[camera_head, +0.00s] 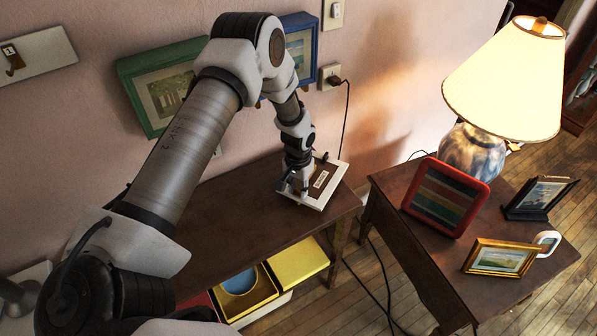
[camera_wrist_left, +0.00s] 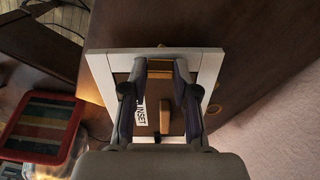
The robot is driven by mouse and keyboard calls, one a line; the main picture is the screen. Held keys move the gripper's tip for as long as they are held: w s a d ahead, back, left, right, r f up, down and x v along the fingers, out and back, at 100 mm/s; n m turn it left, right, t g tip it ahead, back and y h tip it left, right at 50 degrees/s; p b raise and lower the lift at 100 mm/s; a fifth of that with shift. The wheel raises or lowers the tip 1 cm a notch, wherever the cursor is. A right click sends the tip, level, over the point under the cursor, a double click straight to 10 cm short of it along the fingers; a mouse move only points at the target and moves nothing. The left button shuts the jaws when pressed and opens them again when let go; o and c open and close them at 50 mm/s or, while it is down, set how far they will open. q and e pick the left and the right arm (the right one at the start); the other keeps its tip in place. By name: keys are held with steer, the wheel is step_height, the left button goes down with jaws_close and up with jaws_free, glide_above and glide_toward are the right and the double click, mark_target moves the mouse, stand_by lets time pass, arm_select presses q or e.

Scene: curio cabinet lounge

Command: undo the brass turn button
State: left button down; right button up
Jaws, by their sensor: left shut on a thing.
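A white frame (camera_head: 333,185) with a brown backing (camera_head: 322,180) and a white label lies on the dark wooden console. In the wrist view, the frame (camera_wrist_left: 209,72) surrounds the backing, and the label (camera_wrist_left: 139,108) reads "INSET". My left gripper (camera_head: 297,186) reaches down over the frame's near left part. In the wrist view, my left gripper (camera_wrist_left: 160,70) is shut on a brass-coloured piece, seemingly the brass turn button (camera_wrist_left: 160,66), by the frame's upper edge. A tan upright bar (camera_wrist_left: 165,116) shows between the fingers. The fingers hide part of the backing. My right gripper is out of view.
A side table (camera_head: 420,243) at right holds a lit lamp (camera_head: 508,80), a red frame (camera_head: 446,196) and smaller frames. Yellow boxes (camera_head: 299,263) sit below the console (camera_head: 240,215). Framed pictures hang on the wall behind my arm. The console left of the frame is clear.

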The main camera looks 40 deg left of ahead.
mark_target(298, 190)
arm_select(q)
steer(key=shift+n, duration=0.3)
steer(key=c, duration=0.9)
jaws_free()
step_height(298, 190, up, 12)
steer(key=shift+f, duration=0.1)
